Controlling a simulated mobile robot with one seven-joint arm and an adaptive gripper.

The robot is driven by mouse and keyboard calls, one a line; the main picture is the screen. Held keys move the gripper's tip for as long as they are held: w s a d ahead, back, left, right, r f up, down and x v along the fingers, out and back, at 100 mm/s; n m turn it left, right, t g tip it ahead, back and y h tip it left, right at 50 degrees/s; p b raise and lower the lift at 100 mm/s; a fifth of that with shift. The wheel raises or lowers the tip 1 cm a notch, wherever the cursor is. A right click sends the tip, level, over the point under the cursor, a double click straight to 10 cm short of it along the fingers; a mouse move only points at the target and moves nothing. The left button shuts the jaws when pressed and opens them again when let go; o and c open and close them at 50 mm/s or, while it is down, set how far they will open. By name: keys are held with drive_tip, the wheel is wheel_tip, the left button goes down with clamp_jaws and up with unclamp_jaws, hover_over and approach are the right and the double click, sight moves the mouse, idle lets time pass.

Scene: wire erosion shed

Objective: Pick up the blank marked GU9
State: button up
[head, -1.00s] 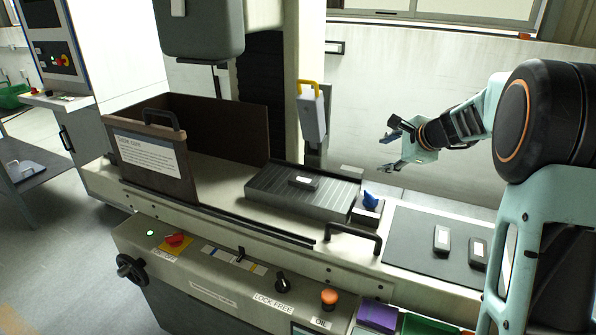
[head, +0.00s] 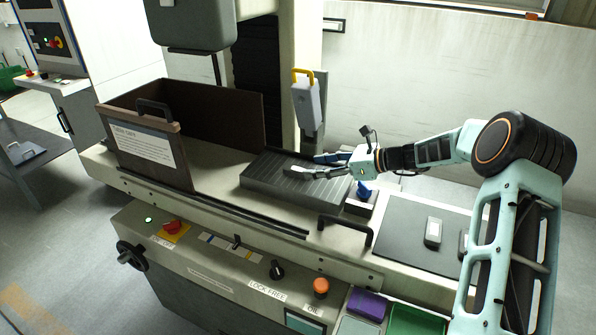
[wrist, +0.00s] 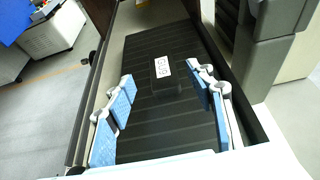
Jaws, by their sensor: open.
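A small dark blank (wrist: 170,86) with a white label lies on the grey ribbed plate (wrist: 150,130) in the wrist view. Its label is turned and appears to read GU9. My gripper (wrist: 163,79) is open, with one blue-padded finger to the left of the blank and one to the right, both apart from it. In the head view, my gripper (head: 303,165) is over the plate (head: 270,187), and its fingers largely hide the blank there. Two other labelled blanks (head: 433,231) lie on the dark mat at right, the farther one (head: 463,243) partly hidden by my arm.
A brown guard (head: 150,150) with a handle stands left of the plate. A blue-knobbed block (head: 360,200) sits at the plate's right end. A black handle (head: 345,228) rises at the front edge. A yellow-handled box (head: 306,100) hangs behind.

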sight(297, 169)
drive_tip(key=x, duration=0.5)
drive_tip(key=shift+w+a+f+p, duration=0.1)
drive_tip(key=shift+w+f+p, duration=0.1)
drive_tip(key=shift+f+p, duration=0.15)
clamp_jaws()
drive_tip(key=shift+r, duration=0.15)
